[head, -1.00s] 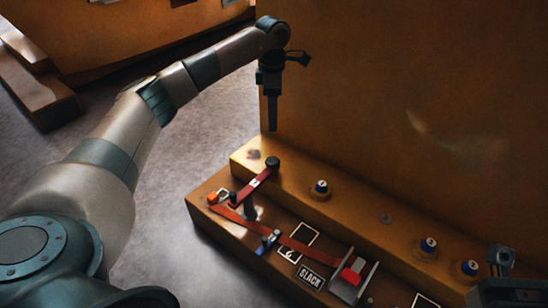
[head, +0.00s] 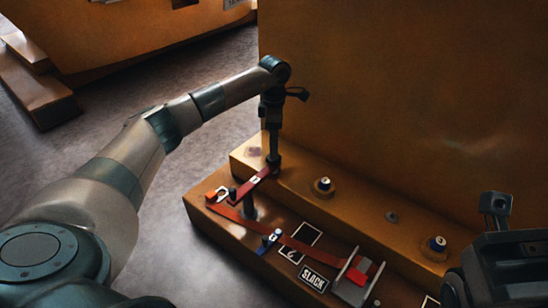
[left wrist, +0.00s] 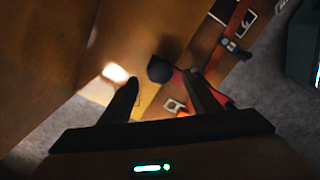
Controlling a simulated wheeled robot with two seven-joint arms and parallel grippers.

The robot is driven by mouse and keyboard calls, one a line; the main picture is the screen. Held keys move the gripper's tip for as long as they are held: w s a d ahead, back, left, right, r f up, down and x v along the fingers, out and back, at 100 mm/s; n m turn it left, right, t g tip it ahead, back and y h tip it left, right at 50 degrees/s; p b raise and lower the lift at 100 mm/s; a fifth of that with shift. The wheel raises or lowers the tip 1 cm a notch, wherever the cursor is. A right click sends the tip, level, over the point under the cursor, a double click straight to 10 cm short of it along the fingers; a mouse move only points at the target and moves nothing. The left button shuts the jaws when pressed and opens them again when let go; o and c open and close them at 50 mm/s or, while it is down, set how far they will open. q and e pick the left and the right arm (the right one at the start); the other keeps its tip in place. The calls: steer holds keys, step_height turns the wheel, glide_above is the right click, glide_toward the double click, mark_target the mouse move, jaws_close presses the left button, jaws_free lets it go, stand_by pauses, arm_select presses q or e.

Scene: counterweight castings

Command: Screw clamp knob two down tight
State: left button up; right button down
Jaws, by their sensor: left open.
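A red bar (head: 257,183) with a white label, too small to read, lies on the orange casting. A round black knob (left wrist: 160,68) is at the bar's far end. My left gripper (head: 274,158) points down at that knob. In the left wrist view my left gripper (left wrist: 163,95) is open, with the knob between and just beyond its fingertips. I cannot tell whether the fingers touch it. Two other knobs with pale caps, one nearer (head: 323,187) and one farther right (head: 436,247), stand on the upper ledge; their numbers are unclear. My right gripper (head: 496,205) shows at the right edge, its jaws unclear.
An orange strap (head: 290,240) runs along the lower ledge to a grey bracket (head: 352,290) with a red piece. A blue handle (head: 268,243) and a sign reading SLACK (head: 313,279) lie nearby. A tall orange wall (head: 390,100) rises behind the ledge.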

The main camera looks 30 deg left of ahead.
arm_select(q)
steer(key=shift+f+b, duration=0.7)
steer(key=shift+f, duration=1.5)
steer(key=c, duration=1.1)
